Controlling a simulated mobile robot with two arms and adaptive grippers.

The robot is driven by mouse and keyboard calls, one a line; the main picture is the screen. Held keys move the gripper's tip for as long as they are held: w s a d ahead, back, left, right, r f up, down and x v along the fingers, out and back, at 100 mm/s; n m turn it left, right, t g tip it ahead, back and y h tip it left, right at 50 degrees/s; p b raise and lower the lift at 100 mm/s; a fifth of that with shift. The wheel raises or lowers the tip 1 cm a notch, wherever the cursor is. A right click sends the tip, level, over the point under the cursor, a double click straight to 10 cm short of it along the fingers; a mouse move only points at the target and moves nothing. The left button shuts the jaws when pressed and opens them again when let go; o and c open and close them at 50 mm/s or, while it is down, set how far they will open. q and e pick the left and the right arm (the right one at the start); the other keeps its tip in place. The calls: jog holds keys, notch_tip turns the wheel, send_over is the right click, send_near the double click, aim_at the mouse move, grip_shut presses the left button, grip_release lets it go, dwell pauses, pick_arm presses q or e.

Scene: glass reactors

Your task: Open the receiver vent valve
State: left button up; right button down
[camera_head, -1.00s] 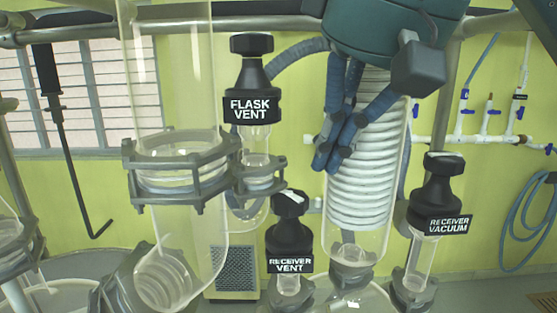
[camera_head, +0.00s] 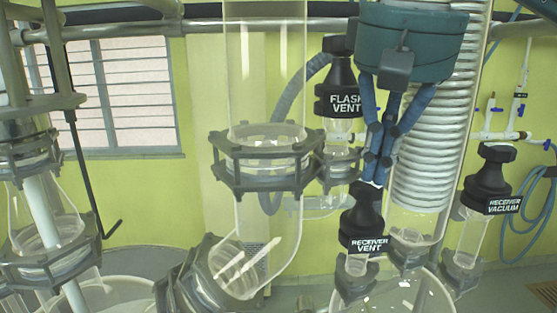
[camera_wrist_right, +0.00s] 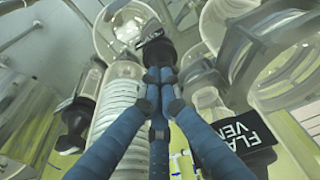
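The receiver vent valve (camera_head: 362,222) is a black knob with a white-lettered label, upright on a glass neck at lower centre. My right gripper (camera_head: 376,172) comes down from the teal wrist. Its blue fingers are drawn together, with the tips at the top of this knob. In the right wrist view, the fingers (camera_wrist_right: 158,76) also converge, and a black knob (camera_wrist_right: 156,52) shows just beyond their tips. I cannot tell whether the tips touch it. The knob is not between the fingers. My left gripper is not in view.
The receiver vacuum valve (camera_head: 489,185) is to the right. A large glass tube with a grey clamp (camera_head: 262,180) stands left of the receiver vent. A white coil condenser (camera_head: 425,180) rises behind the gripper.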

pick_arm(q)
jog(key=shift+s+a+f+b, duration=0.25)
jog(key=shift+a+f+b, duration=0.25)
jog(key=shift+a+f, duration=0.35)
pick_arm(e)
jog(key=shift+s+a+f, duration=0.1)
jog(key=shift+a+f, duration=0.2)
jog(key=shift+f, duration=0.3)
jog(key=shift+s+a+f, duration=0.1)
jog(key=shift+a+f, duration=0.2)
jog(key=shift+f, duration=0.3)
pick_arm(q)
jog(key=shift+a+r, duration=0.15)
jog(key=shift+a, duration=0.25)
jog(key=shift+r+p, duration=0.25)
jog(key=shift+p, duration=0.15)
pick_arm(e)
jog(key=shift+d, duration=0.2)
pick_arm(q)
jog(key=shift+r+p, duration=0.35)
pick_arm(e)
jog(key=shift+d, duration=1.05)
jog(key=shift+d+f, duration=0.1)
jog(key=shift+w+d, duration=0.2)
jog(key=shift+d, duration=0.2)
